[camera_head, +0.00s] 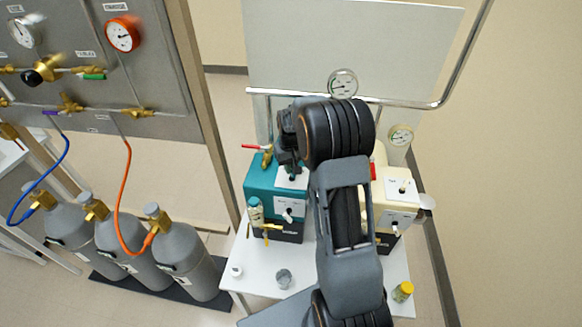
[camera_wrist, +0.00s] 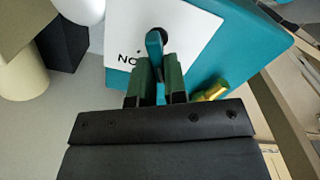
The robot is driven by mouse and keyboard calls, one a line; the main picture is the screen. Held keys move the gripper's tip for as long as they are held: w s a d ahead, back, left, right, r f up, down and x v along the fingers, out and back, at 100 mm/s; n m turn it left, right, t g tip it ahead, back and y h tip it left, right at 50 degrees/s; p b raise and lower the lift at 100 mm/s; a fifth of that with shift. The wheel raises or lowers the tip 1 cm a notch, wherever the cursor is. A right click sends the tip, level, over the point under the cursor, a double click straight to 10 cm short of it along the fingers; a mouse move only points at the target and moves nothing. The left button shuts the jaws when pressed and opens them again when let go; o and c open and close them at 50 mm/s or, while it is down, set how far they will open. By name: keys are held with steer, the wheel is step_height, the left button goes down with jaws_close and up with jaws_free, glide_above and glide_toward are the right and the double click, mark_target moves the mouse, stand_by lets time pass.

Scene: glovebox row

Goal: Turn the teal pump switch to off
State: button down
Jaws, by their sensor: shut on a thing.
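The teal pump (camera_head: 262,186) stands on a white table, left of my arm in the head view. Its teal housing (camera_wrist: 235,55) also fills the upper right of the wrist view. The teal switch lever (camera_wrist: 154,46) sits on a white label plate (camera_wrist: 185,30) with partly hidden lettering. My gripper (camera_wrist: 156,75) is shut on the lever, with a finger on each side of it. In the head view my gripper (camera_head: 290,165) is at the pump's top plate, and my arm hides part of it. The lever's marked position cannot be read.
A cream pump (camera_head: 400,190) stands to the right of my arm. A yellow-capped jar (camera_head: 403,291) and small cups are on the white table (camera_head: 250,275). Grey gas cylinders (camera_head: 185,260) with hoses stand at left below a gauge panel (camera_head: 80,75). A metal rail (camera_head: 420,103) runs behind.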

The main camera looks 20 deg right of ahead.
stand_by(0.4)
steer(key=c, duration=1.2)
jaws_free()
steer(key=shift+o, duration=0.2)
step_height(320, 180, up, 14)
steer(key=b, duration=0.1)
steer(key=shift+w+f, duration=0.1)
